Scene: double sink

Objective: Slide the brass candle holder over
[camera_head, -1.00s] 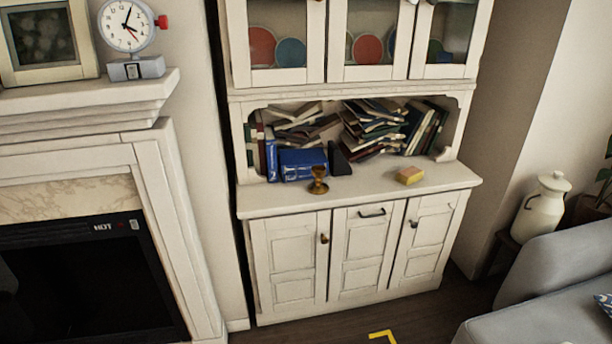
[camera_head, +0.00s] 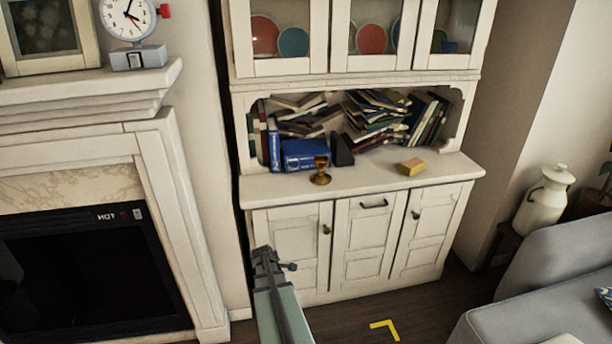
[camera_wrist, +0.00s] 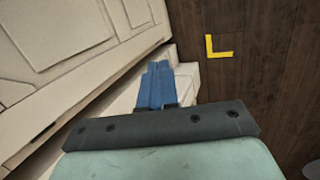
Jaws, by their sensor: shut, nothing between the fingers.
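The brass candle holder (camera_head: 320,172) stands upright on the white cabinet's counter (camera_head: 365,182), near its front edge and left of the middle. My gripper (camera_head: 264,252) is in front of the cabinet's lower left door, below counter height and below and left of the candle holder, apart from it. In the wrist view my gripper's blue fingers (camera_wrist: 155,85) are together with nothing between them, and the candle holder does not show there.
A yellow sponge-like block (camera_head: 412,167) lies on the counter to the right. Blue books (camera_head: 305,153) and a dark wedge-shaped object (camera_head: 341,150) stand behind the candle holder. The counter between holder and block is clear. A fireplace (camera_head: 90,260) stands left.

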